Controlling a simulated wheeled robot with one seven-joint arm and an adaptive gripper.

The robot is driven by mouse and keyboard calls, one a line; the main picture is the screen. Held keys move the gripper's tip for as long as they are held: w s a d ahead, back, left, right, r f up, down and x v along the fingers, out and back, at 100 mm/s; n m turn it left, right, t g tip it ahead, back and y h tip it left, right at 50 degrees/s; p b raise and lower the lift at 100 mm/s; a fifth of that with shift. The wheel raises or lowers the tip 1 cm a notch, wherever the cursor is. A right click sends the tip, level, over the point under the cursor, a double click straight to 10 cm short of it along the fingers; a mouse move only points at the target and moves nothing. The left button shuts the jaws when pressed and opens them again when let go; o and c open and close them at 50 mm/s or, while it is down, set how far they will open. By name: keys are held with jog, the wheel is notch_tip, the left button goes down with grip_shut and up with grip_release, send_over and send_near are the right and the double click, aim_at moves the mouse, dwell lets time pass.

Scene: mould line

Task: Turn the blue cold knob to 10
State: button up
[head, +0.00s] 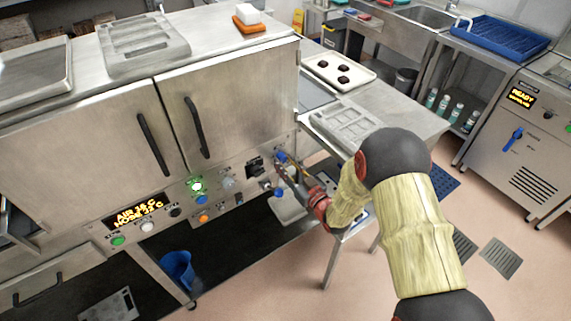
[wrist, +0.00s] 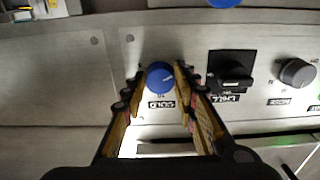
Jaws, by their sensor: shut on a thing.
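The blue cold knob (wrist: 160,79) sits on the steel control panel, above a label reading COLD in the wrist view. A pale pointer line on its face points toward the right and slightly up. My gripper (wrist: 159,75) has one finger on each side of the knob and is shut on it. In the head view my gripper (head: 284,165) reaches the right end of the panel front, and the knob is mostly hidden there by the fingers. The scale marks around the knob are too small to read.
Beside the knob are a black square switch (wrist: 231,70) and a dark round knob (wrist: 297,73). The head view shows lit buttons, an orange display (head: 140,213) and cabinet doors (head: 228,100). A side table (head: 405,118) with a mould and tray stands right of the panel.

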jog(key=c, duration=0.4)
jog(key=shift+m, duration=0.3)
jog(key=m, duration=0.5)
jog(key=shift+p, duration=0.3)
jog(key=m+p, duration=0.1)
jog(key=m, duration=0.5)
jog(key=shift+a+r+m, duration=0.1)
jog(key=shift+m, duration=0.2)
jog(key=m+p, duration=0.2)
jog(key=m, duration=0.4)
jog(key=shift+s, duration=0.1)
jog(key=m+p, duration=0.1)
jog(key=m, duration=0.4)
jog(key=shift+m, duration=0.4)
